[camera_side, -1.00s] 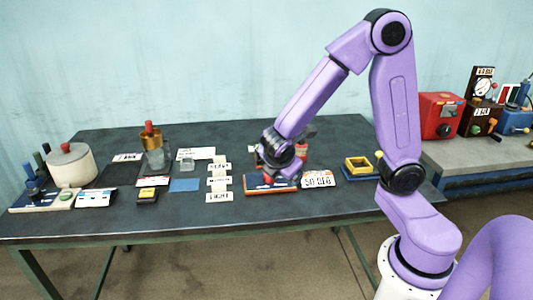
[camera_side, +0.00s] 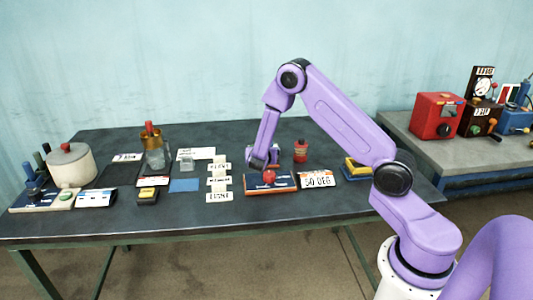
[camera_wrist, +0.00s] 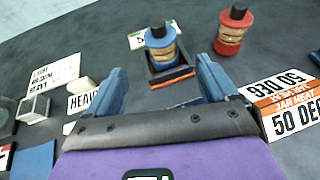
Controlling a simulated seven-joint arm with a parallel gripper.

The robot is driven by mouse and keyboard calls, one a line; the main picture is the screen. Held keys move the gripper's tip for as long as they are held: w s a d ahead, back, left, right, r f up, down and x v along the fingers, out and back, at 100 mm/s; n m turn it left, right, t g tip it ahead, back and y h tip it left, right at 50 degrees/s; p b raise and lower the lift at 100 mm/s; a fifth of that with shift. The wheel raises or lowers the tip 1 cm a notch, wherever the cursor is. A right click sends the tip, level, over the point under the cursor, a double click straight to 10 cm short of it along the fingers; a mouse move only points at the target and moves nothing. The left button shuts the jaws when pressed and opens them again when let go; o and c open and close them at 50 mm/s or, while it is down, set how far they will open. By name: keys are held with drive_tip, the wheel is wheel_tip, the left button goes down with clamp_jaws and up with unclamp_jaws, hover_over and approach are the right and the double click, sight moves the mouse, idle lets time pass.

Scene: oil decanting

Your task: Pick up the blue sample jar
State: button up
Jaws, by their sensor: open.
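The blue sample jar (camera_wrist: 160,44) has a black cap and a gold-coloured band. In the wrist view it stands upright in a dark square holder (camera_wrist: 171,76) with an orange front edge. My gripper (camera_wrist: 160,64) is open, with its two blue fingers spread left and right and the jar beyond them, roughly between their lines. Nothing is held. In the side view my gripper (camera_side: 262,160) is low over the table behind the orange-edged board (camera_side: 271,187). I cannot make out the blue jar there; the gripper seems to hide it.
A red jar (camera_wrist: 232,30) stands close to the right of the blue one; it shows in the side view too (camera_side: 301,151). Label blocks (camera_side: 218,182) stand left. A yellow-topped tray (camera_side: 356,168) sits right.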

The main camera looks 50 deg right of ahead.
drive_tip(key=x, duration=0.7)
drive_tip(key=shift+w+d+f, duration=0.15)
drive_tip(key=shift+d, duration=0.15)
drive_tip(key=shift+x, duration=2.7)
drive_tip(key=shift+d, duration=0.1)
drive_tip(key=shift+r, duration=0.25)
drive_tip(key=c, duration=1.3)
drive_tip(key=shift+r, duration=0.15)
